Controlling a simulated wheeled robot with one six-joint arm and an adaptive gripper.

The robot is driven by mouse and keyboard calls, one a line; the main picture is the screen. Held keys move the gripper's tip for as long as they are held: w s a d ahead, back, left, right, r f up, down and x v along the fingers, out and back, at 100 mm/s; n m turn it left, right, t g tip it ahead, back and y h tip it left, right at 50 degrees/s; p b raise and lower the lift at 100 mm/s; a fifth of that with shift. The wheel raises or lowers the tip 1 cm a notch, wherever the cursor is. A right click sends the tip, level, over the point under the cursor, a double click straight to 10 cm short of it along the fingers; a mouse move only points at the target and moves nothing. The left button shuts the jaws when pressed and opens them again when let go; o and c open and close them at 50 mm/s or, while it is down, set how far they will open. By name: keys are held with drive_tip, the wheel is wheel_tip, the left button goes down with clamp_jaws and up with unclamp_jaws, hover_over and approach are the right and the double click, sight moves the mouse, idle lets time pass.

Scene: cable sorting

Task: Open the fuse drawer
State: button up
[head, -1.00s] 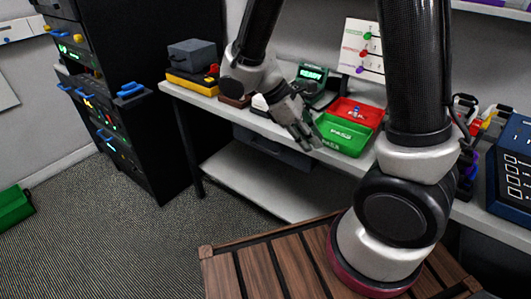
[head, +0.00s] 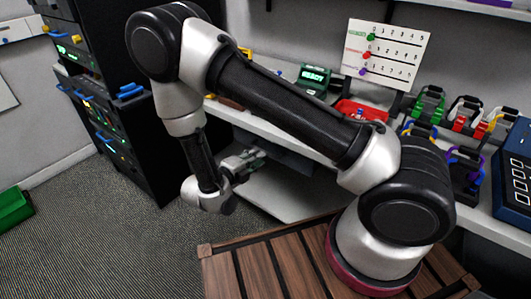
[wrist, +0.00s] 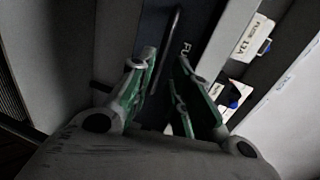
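The fuse drawer (wrist: 205,25) is under the workbench. Behind the front, a gap shows a white card marked "FUSE 13A" (wrist: 254,38) and other small items, so the drawer appears to stand partly open. My gripper (wrist: 163,62) has its green-padded fingers apart, with the handle between or just beyond them. I cannot tell if either finger touches it. In the head view my gripper (head: 255,158) is low in front of the bench, and my arm hides much of the drawer.
The workbench holds a green device (head: 313,78), a red tray (head: 362,111) and coloured cable holders (head: 468,115). A black rack (head: 115,120) with blue handles stands left. A wooden-slatted surface (head: 285,265) is in front.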

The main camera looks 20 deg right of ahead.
sight(265, 151)
drive_tip(key=x, duration=0.6)
drive_tip(key=shift+d, duration=0.1)
clamp_jaws()
